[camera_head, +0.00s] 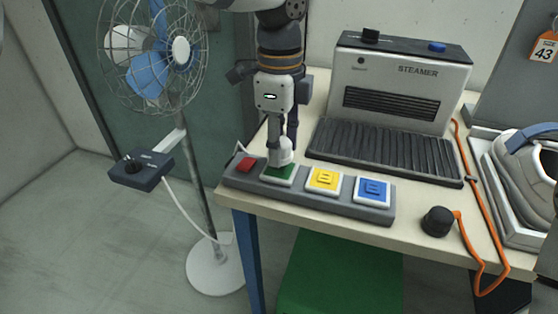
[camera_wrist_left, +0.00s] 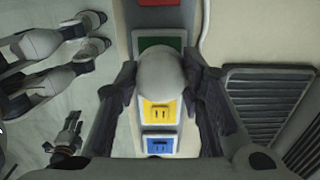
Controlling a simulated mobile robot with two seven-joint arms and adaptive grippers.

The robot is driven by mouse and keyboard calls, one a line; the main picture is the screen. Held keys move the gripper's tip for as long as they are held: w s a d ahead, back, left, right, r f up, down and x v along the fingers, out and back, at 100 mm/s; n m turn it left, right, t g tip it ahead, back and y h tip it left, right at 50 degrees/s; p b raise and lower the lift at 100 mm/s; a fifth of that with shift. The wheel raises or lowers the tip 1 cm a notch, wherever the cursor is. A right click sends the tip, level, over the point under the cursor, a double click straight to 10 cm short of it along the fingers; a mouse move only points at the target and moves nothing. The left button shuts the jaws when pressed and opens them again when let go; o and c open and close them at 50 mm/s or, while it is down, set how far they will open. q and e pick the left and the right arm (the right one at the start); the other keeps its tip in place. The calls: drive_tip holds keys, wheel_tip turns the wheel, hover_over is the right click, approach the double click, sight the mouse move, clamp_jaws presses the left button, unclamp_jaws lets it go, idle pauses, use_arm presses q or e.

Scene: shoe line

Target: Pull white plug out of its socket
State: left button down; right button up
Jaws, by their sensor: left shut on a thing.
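The white plug (camera_head: 285,157) is at the green socket (camera_head: 279,173) on the grey power strip (camera_head: 327,200). My left gripper (camera_head: 283,148) points down over the strip and is shut on the plug. In the left wrist view the rounded white plug (camera_wrist_left: 162,74) sits between the two dark fingers of my left gripper (camera_wrist_left: 163,82). It hides part of the green socket (camera_wrist_left: 160,43) there. I cannot tell whether its pins are still in the socket. My right gripper is not clearly in view.
The strip also has a red switch (camera_head: 245,165), a yellow socket (camera_head: 324,180) and a blue socket (camera_head: 372,191), both empty. A steamer (camera_head: 400,84) stands behind it. A black knob-like part (camera_head: 437,221) with an orange cord lies right. A fan (camera_head: 150,55) stands left.

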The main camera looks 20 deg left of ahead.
use_arm(q)
drive_tip(key=shift+r, duration=1.7)
